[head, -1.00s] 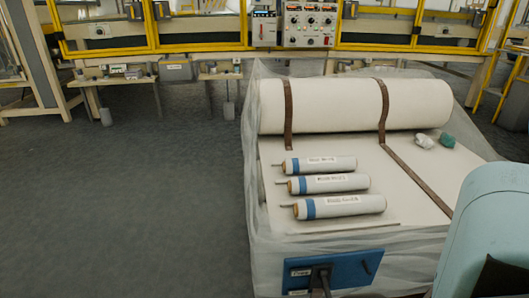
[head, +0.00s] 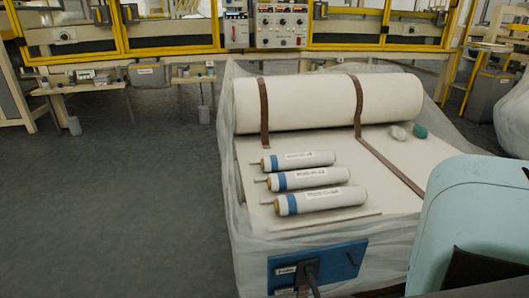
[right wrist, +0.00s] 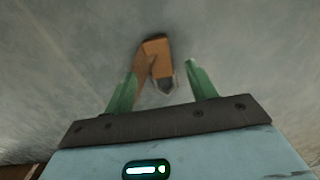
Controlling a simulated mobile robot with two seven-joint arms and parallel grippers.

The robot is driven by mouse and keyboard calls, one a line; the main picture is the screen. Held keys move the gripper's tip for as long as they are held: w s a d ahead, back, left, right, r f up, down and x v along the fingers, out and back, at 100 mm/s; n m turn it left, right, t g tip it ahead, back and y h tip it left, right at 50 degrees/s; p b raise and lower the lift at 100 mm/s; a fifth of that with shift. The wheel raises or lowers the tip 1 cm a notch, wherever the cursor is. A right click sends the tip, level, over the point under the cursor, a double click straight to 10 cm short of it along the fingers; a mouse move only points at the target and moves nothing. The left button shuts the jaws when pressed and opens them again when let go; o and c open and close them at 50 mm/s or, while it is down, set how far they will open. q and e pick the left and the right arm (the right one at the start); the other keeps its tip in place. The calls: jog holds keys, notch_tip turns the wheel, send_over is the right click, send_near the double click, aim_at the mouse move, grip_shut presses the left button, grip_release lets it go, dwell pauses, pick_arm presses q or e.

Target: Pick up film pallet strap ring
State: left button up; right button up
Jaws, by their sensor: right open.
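In the right wrist view, a folded orange-brown strap (right wrist: 155,47) hangs against translucent film, with a grey metal ring (right wrist: 167,86) at its lower end. My right gripper (right wrist: 164,68) has two green fingers spread apart, one on each side of the strap and ring. Whether either finger touches the strap cannot be told. In the head view, only my light-blue right arm shows at the lower right, and the strap ring is not visible. The film-wrapped pallet (head: 245,245) stands in the middle. My left gripper is not in view.
A large white roll (head: 310,102) with two brown straps lies at the pallet's back. Three smaller labelled rolls (head: 318,199) lie in front of it. A blue panel (head: 340,258) is at the front. Yellow-framed machines (head: 170,45) line the back. The floor at left is clear.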

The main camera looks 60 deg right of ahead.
jog(key=shift+f+b, duration=0.95)
jog(key=shift+f, duration=0.6)
jog(key=c, duration=1.1)
jog(key=shift+r, duration=0.2)
